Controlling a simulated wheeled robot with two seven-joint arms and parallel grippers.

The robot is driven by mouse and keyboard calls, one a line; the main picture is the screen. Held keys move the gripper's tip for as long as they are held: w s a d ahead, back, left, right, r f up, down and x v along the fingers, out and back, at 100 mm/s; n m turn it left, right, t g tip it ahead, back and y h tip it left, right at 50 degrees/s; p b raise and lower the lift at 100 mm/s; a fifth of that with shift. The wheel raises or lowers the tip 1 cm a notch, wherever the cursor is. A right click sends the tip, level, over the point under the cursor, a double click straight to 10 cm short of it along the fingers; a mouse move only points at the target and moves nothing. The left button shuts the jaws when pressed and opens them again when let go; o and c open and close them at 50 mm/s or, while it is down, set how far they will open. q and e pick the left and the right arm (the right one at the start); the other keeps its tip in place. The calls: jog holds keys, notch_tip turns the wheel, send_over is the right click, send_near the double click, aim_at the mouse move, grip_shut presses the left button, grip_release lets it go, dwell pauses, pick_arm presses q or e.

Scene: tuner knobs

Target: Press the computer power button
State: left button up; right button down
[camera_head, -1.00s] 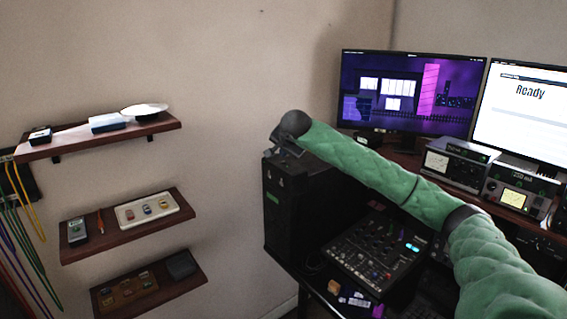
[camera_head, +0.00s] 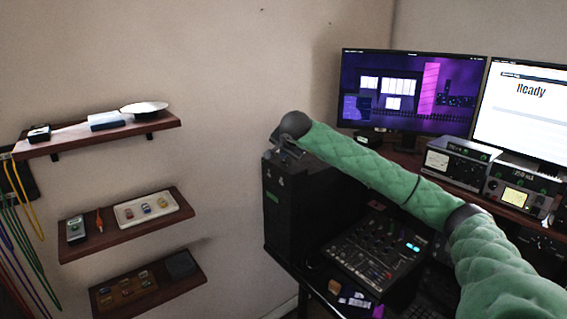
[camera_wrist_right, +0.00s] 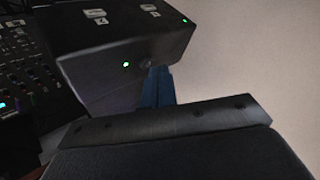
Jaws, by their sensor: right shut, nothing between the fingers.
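The black computer tower (camera_head: 300,210) stands at the left end of the desk, below my right forearm. In the right wrist view the tower (camera_wrist_right: 110,45) shows a green light (camera_wrist_right: 126,65) and a small round dark button (camera_wrist_right: 146,64) beside it. My right gripper (camera_head: 283,150) is at the tower's upper edge, mostly hidden by my wrist. In the wrist view its blue fingers (camera_wrist_right: 156,84) are shut and empty, with the tips close to the button. I cannot tell whether they touch it. My left gripper is not in view.
An audio mixer (camera_head: 375,248) sits right of the tower. Two monitors, one with a purple picture (camera_head: 410,90) and one reading "Ready" (camera_head: 525,115), stand behind radio units (camera_head: 458,163). Three wall shelves (camera_head: 125,225) hang at the left. Bare wall lies between shelves and tower.

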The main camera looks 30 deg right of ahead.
aim_at(284, 164)
jog(key=shift+f+b, duration=0.3)
jog(key=shift+f, duration=0.05)
dwell(0.5)
jog(key=shift+r, duration=0.8)
jog(key=shift+r+p, duration=1.2)
jog(key=shift+r, duration=1.3)
